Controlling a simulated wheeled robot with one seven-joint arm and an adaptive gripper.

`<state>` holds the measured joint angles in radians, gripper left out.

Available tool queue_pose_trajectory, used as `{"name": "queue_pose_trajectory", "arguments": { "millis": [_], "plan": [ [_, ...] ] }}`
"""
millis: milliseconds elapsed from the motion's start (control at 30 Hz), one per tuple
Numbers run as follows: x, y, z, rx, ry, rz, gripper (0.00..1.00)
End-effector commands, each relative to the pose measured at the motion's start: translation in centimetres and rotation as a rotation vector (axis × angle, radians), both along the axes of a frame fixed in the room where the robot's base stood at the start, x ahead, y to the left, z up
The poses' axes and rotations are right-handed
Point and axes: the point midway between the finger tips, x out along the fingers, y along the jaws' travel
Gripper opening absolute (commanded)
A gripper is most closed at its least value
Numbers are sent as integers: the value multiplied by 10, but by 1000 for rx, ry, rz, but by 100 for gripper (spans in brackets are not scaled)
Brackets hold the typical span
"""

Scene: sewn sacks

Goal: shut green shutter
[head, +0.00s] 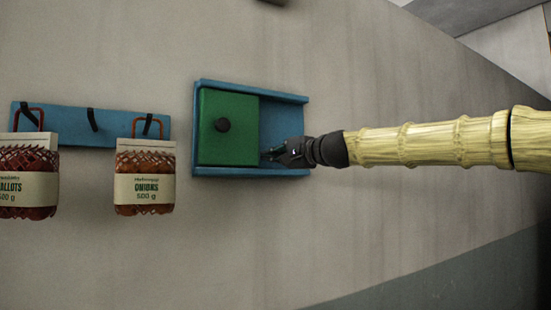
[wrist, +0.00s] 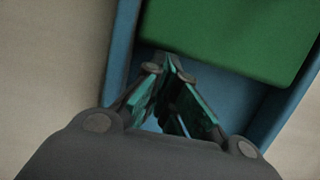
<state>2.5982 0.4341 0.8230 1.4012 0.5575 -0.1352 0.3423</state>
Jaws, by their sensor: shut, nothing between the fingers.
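A blue rail (head: 70,121) with dark hooks is on the wall to the left. An onion sack (head: 145,165) and a shallot sack (head: 28,155) hang from it. The wall below the frame is clear.

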Motion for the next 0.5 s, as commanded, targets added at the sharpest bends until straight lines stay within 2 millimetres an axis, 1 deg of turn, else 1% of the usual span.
{"name": "queue_pose_trajectory", "arguments": {
  "millis": [133,267,367,500],
  "plan": [
    [-1,2,0,-1,0,4,0],
    [1,-5,1,0,0,3,0],
    [6,-16,1,1,0,3,0],
    [13,-35,0,2,1,2,0]
  ]
}}
